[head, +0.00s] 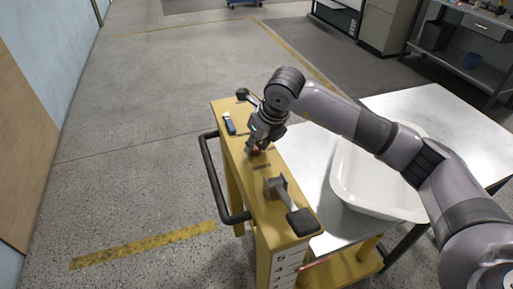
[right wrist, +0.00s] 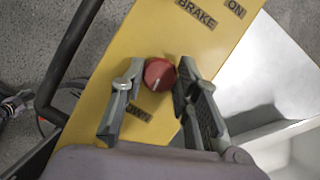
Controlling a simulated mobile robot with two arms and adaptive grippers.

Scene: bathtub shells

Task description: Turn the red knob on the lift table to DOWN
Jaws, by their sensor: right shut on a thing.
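The red knob (right wrist: 159,74) sits on the yellow top panel of the lift table (head: 232,150); a bit of it shows in the head view (head: 255,150). My right gripper (right wrist: 154,82) has one finger on each side of the knob and is shut on it. A short pale mark on the knob points toward the bottom of the right wrist view. A label (right wrist: 138,112) there is partly hidden by a finger; only its ending "WN" reads clearly. My left gripper is not in view.
A grey lever with a black grip (head: 300,222) stands at the panel's near end, and another dark grip (head: 243,93) at the far end. A blue item (head: 229,124) lies on the panel. A black rail (head: 214,180) runs along its left. A white tub shell (head: 350,185) rests right, under my arm.

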